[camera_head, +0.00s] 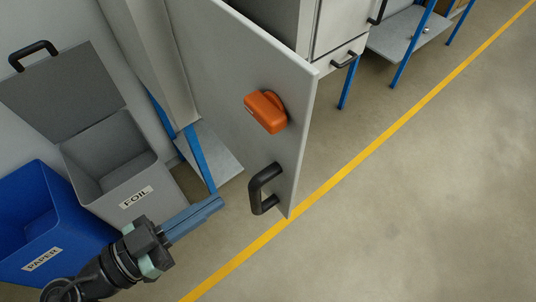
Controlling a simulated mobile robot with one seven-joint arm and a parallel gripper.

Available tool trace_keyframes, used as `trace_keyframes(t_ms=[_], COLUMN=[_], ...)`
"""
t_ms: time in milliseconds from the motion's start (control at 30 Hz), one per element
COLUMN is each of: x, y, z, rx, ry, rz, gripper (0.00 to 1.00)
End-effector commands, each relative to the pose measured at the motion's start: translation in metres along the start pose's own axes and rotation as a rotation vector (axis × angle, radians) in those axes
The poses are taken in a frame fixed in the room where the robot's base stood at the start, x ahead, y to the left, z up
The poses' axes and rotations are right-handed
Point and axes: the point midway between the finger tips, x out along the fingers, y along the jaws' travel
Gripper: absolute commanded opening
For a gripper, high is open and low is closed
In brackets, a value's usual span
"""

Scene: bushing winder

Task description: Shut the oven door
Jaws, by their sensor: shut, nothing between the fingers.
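The oven door (255,75) is a grey panel standing open, swung out toward me, with its outer lower corner near the yellow floor line. It has a black bar handle (259,190) near its lower edge and an orange latch or knob (266,112) above that. My gripper (216,204) is at the lower left with its blue-grey fingers shut and empty. The fingertips point toward the black handle and appear apart from it, a little to its left. The oven's opening is hidden behind the door.
A grey FOIL bin (137,196) with its lid (62,92) raised and a blue PAPER bin (42,258) stand left of my gripper. A grey drawer cabinet (342,25) and a blue-legged shelf (400,35) are behind. The floor (430,200) right of the yellow line (370,140) is clear.

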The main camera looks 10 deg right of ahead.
Motion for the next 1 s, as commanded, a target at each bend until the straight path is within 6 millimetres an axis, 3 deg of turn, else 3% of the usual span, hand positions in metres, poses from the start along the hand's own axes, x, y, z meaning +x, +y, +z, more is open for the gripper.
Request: trace_keyframes(t_ms=[300,500,700,1000], x=[0.068,0.103,0.121,0.124], y=[0.001,0.0,-0.001,-0.001], z=[-0.004,-0.004,-0.001,0.0], rx=[-0.004,-0.002,-0.001,-0.001], ry=[-0.002,-0.002,-0.002,-0.003], rz=[0.004,0.001,-0.002,-0.002], gripper=[0.0,0.0,0.0,0.0])
